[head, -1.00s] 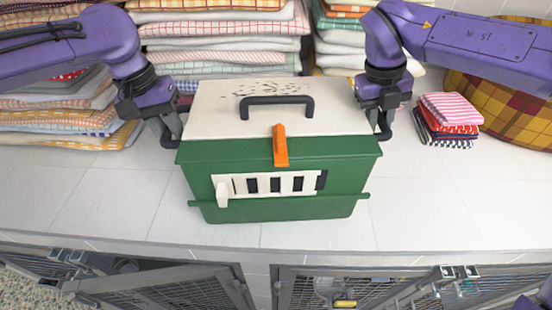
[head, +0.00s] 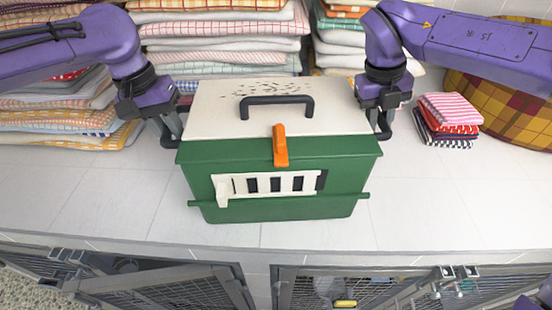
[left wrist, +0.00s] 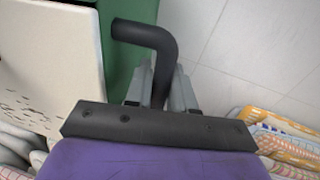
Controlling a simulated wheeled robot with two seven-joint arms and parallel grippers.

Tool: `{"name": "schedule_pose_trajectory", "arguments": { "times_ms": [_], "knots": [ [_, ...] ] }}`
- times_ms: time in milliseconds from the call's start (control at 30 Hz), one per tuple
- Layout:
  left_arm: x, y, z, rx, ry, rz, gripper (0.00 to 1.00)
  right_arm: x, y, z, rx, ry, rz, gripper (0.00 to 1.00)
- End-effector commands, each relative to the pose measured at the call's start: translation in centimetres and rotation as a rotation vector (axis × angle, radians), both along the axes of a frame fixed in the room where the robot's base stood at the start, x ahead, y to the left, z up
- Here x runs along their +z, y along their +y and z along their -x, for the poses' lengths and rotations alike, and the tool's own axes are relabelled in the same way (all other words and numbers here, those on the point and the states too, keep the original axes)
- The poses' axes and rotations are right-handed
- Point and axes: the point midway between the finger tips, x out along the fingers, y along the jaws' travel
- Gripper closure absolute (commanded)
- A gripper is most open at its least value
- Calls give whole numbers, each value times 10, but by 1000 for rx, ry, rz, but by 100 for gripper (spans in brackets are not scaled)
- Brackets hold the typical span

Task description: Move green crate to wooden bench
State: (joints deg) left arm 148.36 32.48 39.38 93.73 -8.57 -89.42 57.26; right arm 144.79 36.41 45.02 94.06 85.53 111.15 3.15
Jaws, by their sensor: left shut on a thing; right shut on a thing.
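The green crate (head: 270,207) stands upright on a white tiled counter (head: 110,200). It has a cream lid with a dark top handle, an orange latch and a cream barred door at the front. My left gripper (head: 172,137) is at its left side, shut on a dark side handle that shows in the left wrist view (left wrist: 150,38). My right gripper (head: 382,130) is at its right side, shut on the crate there; its fingertips are partly hidden by the crate. The crate's green wall also shows in the left wrist view (left wrist: 122,45). I cannot make out a wooden bench.
Folded towel stacks (head: 220,45) stand behind the crate. A small pile of pink, red and striped cloths (head: 447,118) and a yellow plaid round item (head: 505,85) are at right. Wire-mesh kennel doors (head: 170,288) are below the counter's front edge.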

Motion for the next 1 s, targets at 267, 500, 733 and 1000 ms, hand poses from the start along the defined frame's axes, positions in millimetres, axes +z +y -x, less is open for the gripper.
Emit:
{"name": "schedule_pose_trajectory", "arguments": {
  "times_ms": [267, 500, 733, 1000],
  "knots": [
    [3, 0, -1, 1, -4, 0, 100, 3, 0, -1, -1, -4, 0, 100],
    [22, 0, -1, 1, -3, 0, 100, 22, -1, -1, -1, -3, 0, 100],
    [50, 0, -1, 1, -3, 0, 100, 50, -1, 0, -2, -2, 0, 100],
    [51, 0, -1, 1, -2, -1, 100, 51, -1, 0, -2, -2, 0, 100]
  ]
}}
